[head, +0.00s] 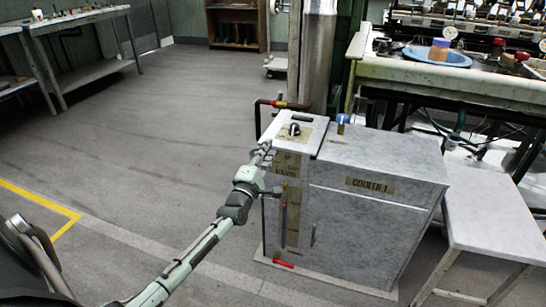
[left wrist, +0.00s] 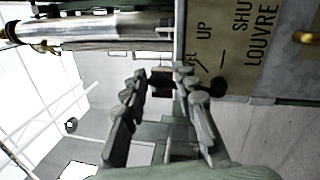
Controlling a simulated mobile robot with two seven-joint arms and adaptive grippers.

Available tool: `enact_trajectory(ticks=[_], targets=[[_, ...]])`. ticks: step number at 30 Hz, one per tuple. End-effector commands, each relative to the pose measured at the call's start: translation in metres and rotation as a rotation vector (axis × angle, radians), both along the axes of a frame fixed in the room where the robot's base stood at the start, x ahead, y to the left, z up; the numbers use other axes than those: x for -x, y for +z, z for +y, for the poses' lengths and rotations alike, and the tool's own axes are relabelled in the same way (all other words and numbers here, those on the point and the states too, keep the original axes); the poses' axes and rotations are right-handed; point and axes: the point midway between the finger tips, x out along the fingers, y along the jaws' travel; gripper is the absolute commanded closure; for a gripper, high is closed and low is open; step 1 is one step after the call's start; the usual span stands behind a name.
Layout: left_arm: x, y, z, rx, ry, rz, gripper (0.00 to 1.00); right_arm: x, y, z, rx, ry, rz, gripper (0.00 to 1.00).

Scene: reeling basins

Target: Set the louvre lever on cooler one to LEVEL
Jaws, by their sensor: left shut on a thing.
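Cooler one (head: 375,215) is a grey speckled cabinet with a "COOLER 1" plate in the head view. Its tan louvre plate (head: 290,162) is on the narrow left part, and this plate also shows in the left wrist view (left wrist: 240,45). There I read "UP", "SHUT", "LOUVRE" and the end of a word in "EL", partly covered by a finger. A black round pivot (left wrist: 218,86) sits by the plate. My left gripper (head: 264,152) is at the plate's upper left edge, its fingers (left wrist: 165,75) closed around a dark piece, apparently the louvre lever. The lever's exact angle is mostly hidden.
A black knob (head: 294,130) and a blue-topped valve (head: 342,120) stand on the cooler. A red handle (head: 283,264) is low at its front. A steel column (head: 318,50) rises behind. A low grey bench (head: 495,215) stands right.

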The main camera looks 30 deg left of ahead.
Motion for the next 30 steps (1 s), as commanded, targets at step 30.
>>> enact_trajectory(ticks=[30], targets=[[0.006,-0.003,0.021,0.188,0.010,-0.034,0.69,0.003,0.022,-0.003,0.018,0.000,-0.015,0.60]])
